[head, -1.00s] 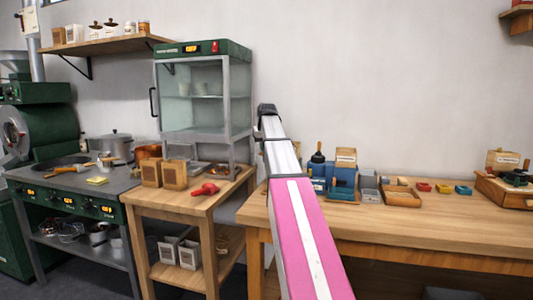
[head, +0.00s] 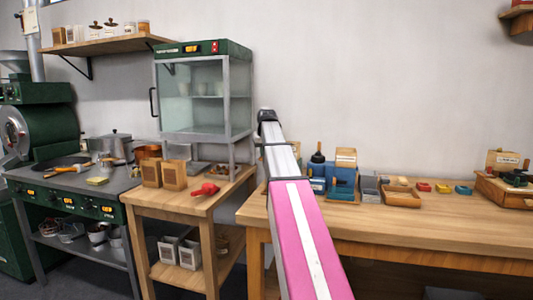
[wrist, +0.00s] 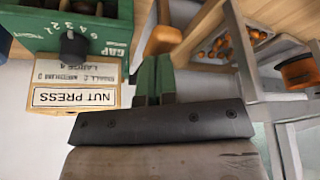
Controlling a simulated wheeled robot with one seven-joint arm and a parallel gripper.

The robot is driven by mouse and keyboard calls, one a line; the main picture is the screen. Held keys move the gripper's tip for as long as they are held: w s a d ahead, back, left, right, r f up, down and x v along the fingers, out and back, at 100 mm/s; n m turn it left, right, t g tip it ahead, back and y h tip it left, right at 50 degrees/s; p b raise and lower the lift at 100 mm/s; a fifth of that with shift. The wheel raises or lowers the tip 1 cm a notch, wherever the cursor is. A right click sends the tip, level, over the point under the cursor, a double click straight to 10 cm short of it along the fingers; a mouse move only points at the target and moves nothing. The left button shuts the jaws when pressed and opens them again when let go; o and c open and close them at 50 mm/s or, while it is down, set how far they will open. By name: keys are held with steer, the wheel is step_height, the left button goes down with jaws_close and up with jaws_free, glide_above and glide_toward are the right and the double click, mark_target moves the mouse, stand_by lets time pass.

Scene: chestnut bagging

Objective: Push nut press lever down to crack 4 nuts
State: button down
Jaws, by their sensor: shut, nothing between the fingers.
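The nut press shows in the wrist view as a green body (wrist: 112,32) with gap numbers and a black knob (wrist: 73,43). Beside it is a pale block with a "NUT PRESS" label (wrist: 75,97). My gripper (wrist: 153,68) is in the middle of the wrist view, its two green fingers together and empty. A rounded brown wooden end (wrist: 163,40), possibly the lever handle, lies just beyond the fingertips; I cannot tell whether they touch. In the head view my gripper and the press are not seen; my pink and silver arm blocks that area.
A tray of chestnuts (wrist: 228,45) and an orange container (wrist: 298,72) lie to the right in the wrist view, by grey metal framing. In the head view a glass cabinet (head: 205,90) stands at left, and a blue device (head: 343,178) and small trays line the right bench (head: 400,225).

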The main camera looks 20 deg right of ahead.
steer(key=shift+f, duration=0.15)
steer(key=shift+s+a+f, duration=0.15)
steer(key=shift+s+f, duration=0.05)
steer(key=shift+f, duration=0.75)
steer(key=shift+s+f, duration=0.1)
steer(key=shift+f, duration=1.1)
steer(key=shift+w+r, duration=0.2)
steer(key=shift+r, duration=1.3)
steer(key=shift+w+r, duration=0.15)
steer(key=shift+r, duration=1.4)
steer(key=shift+w+r, duration=0.2)
steer(key=shift+r, duration=1.3)
steer(key=shift+f, duration=0.15)
